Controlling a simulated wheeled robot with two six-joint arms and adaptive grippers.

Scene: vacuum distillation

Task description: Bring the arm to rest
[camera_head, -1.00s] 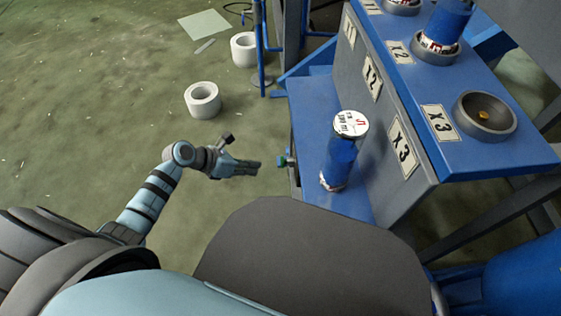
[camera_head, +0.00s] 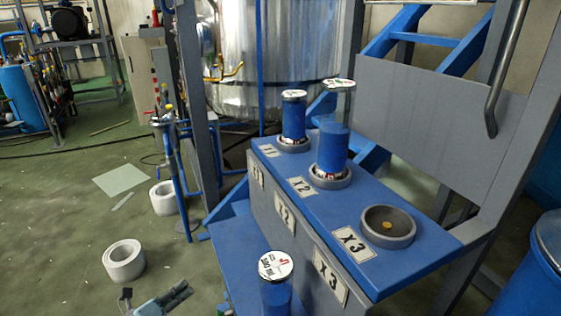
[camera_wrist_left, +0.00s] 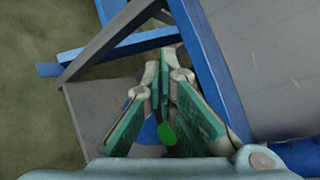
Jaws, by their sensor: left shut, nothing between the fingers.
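My left gripper (camera_head: 166,302) shows at the bottom edge of the head view, left of the blue stand. In the left wrist view its green-padded fingers (camera_wrist_left: 165,88) are drawn together with nothing between them. A blue canister with a white lid (camera_head: 276,266) stands upright on the lower step, to the right of the gripper and apart from it. Most of my left arm is below the picture. My right gripper is not in view.
The stand's top (camera_head: 322,222) has holders; X1 and X2 hold blue canisters (camera_head: 293,118), and holder X3 (camera_head: 388,227) is empty of a canister. White rolls (camera_head: 124,262) lie on the floor at left. A blue barrel (camera_head: 535,262) stands at right. A steel tank (camera_head: 270,55) stands behind.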

